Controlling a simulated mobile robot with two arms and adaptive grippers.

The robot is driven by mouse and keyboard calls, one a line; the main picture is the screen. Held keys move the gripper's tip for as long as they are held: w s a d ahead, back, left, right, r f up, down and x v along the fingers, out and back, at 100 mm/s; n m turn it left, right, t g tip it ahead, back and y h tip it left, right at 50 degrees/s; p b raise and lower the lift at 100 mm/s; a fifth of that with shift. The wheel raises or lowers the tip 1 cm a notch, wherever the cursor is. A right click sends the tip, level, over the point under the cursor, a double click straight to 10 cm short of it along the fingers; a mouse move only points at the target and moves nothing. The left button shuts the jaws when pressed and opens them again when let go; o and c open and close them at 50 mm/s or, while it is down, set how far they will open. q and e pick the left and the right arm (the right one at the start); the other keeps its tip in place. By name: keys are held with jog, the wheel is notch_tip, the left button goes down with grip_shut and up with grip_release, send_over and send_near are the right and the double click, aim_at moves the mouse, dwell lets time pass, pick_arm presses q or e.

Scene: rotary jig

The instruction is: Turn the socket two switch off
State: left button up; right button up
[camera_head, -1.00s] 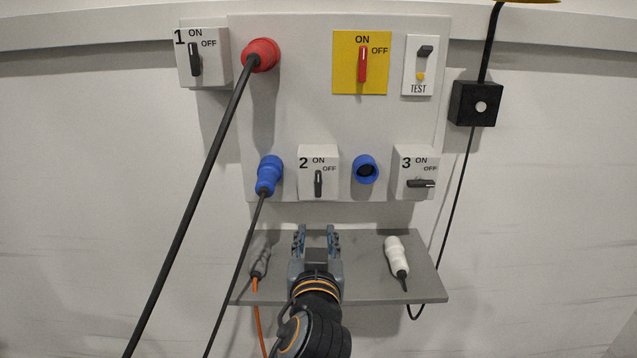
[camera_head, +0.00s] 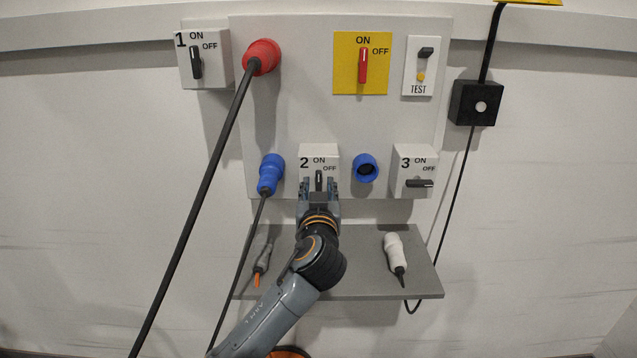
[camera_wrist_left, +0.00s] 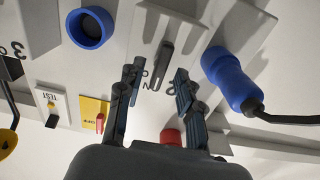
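The socket two switch box (camera_head: 319,154) is a white box marked 2, ON and OFF on the lower part of the panel. Its dark knob (camera_head: 319,178) stands upright, in line with ON. My left gripper (camera_head: 319,184) is open in front of the box, its fingers on either side of the knob in the head view. In the left wrist view the knob (camera_wrist_left: 163,62) lies ahead of and roughly between the two open fingertips (camera_wrist_left: 160,78), with a visible gap to each. I cannot tell how far the fingertips reach along the knob. My right gripper is not in view.
A blue plug (camera_head: 270,174) with a black cable sits left of the box, and an empty blue socket (camera_head: 365,168) sits right. Switch box 3 (camera_head: 415,170) is further right. A grey shelf (camera_head: 365,285) below bears a white connector (camera_head: 395,254) and a grey connector (camera_head: 263,257).

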pick_arm(q)
jog(key=shift+w, duration=0.2)
grip_shut()
